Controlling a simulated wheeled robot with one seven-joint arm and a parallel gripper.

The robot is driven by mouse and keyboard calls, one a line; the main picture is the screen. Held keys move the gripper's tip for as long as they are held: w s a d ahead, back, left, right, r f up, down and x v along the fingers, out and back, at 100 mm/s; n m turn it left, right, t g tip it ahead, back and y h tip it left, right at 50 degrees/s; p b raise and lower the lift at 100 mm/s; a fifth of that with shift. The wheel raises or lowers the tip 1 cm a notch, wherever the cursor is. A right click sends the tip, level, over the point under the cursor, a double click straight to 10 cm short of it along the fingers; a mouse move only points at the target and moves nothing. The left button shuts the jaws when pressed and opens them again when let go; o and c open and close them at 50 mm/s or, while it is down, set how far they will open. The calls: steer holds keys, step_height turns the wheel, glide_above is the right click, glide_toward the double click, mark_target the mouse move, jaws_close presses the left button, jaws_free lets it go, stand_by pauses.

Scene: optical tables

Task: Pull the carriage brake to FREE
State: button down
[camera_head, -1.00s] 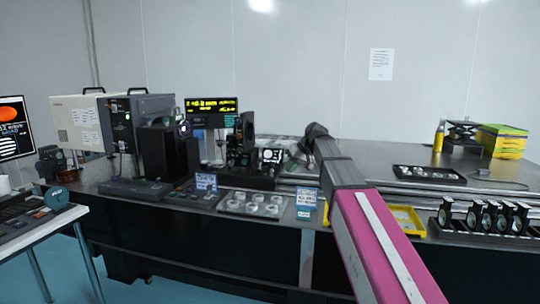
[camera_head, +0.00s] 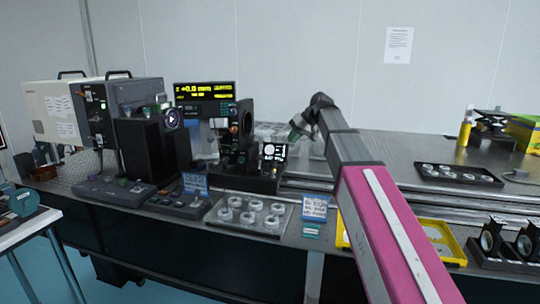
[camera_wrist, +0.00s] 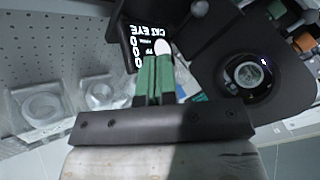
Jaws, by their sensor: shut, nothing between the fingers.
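My gripper (camera_wrist: 153,78) is shut, with its green fingertips together and nothing between them. In the head view the gripper (camera_head: 297,131) is above the table, just right of a small black panel with white marks (camera_head: 273,152). In the wrist view this panel (camera_wrist: 140,47) reads CAT EYE, and the fingertips overlap its lower part. A white rounded knob (camera_wrist: 163,48) shows just beyond the fingertips; I cannot tell whether they touch it. A grey knob (camera_wrist: 199,9) is at the top edge. I cannot tell which part is the carriage brake, and no FREE mark is readable.
A black mount with a round lens (camera_wrist: 247,76) stands close to the right of my fingers. Clear trays with round optics (camera_wrist: 38,103) lie to the left. In the head view a yellow tray (camera_head: 455,252) and lens mounts (camera_head: 490,238) are at the right.

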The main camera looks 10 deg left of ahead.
mark_target(260, 162)
steer(key=x, duration=1)
steer(key=shift+f, duration=0.1)
steer(key=shift+s+a+r, duration=0.15)
steer(key=shift+s+a, duration=0.3)
steer(key=shift+a, duration=0.45)
steer(key=shift+s+a+r, duration=0.15)
steer(key=shift+s+a, duration=0.3)
steer(key=shift+a, duration=0.4)
steer(key=shift+s, duration=0.1)
steer(key=shift+s+r+t, duration=0.15)
steer(key=shift+t, duration=0.15)
